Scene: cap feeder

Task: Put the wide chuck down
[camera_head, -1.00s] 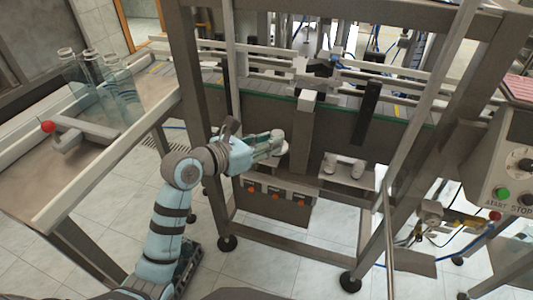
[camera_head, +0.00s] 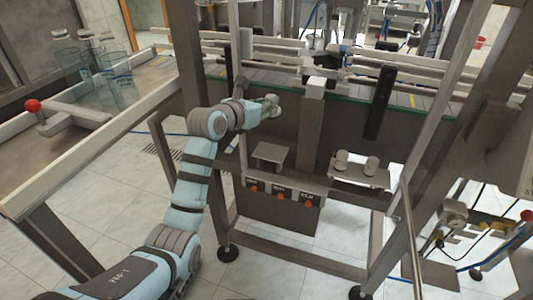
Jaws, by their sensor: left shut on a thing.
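My left gripper (camera_head: 262,110) is raised in front of the conveyor's side panel, left of the grey upright post. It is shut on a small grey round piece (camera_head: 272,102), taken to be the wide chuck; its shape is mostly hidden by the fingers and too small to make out. Below the gripper, a small bare grey platform (camera_head: 271,152) sticks out, apart from it. Two light grey round pieces, one (camera_head: 341,159) on the left and one (camera_head: 371,165) on the right, stand on a shelf (camera_head: 350,180) to the right. My right gripper is out of view.
A box with orange buttons (camera_head: 280,194) sits under the small platform. Frame posts (camera_head: 199,120) and a slanting beam (camera_head: 445,100) bound the opening.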

